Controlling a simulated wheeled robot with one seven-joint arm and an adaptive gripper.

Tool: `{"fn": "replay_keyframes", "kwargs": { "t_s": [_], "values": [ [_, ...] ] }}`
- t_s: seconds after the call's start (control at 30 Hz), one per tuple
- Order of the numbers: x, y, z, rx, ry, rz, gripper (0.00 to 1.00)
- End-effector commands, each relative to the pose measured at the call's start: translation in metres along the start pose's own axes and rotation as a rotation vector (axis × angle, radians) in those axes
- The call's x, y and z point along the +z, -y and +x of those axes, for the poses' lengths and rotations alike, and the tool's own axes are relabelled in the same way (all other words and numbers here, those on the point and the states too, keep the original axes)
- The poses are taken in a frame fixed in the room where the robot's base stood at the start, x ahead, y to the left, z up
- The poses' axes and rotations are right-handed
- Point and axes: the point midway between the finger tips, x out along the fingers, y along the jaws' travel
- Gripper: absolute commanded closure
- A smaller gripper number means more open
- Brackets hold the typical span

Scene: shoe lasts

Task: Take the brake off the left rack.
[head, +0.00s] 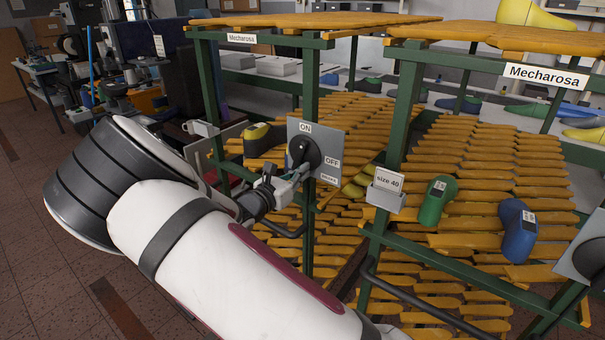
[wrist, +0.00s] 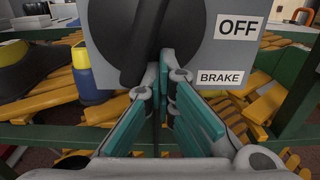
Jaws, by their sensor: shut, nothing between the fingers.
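The left rack (head: 312,85) is a green frame with yellow-orange slats. A grey brake panel (head: 334,142) is on its front post, with ON at the top, OFF at the right and BRAKE below. Its round black knob (head: 311,151) also shows in the wrist view (wrist: 110,30). The knob's raised bar stands nearly upright, its lower end leaning left; the ON label is out of the wrist view. My gripper (head: 303,172) is just below the knob; in the wrist view its teal fingers (wrist: 166,75) are together and empty. Contact with the knob is unclear.
A second rack (head: 401,110) stands to the right, holding a green last (head: 433,203) and a blue last (head: 517,236). A size card holder (head: 386,190) is on its post. A yellow and dark last (head: 262,139) sits left of the panel. Open floor (head: 45,215) lies left.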

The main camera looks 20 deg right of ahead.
Motion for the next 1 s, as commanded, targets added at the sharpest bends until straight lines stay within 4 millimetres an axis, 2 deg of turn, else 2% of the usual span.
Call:
{"fn": "replay_keyframes", "kwargs": {
  "t_s": [0.23,0.5,1.0],
  "values": [
    [0.0,-0.003,0.0,0.001,0.001,0.001,1.0],
    [-0.001,-0.015,0.0,0.002,0.0,0.001,1.0],
    [0.0,-0.02,0.0,0.001,0.001,0.001,1.0]
  ]
}}
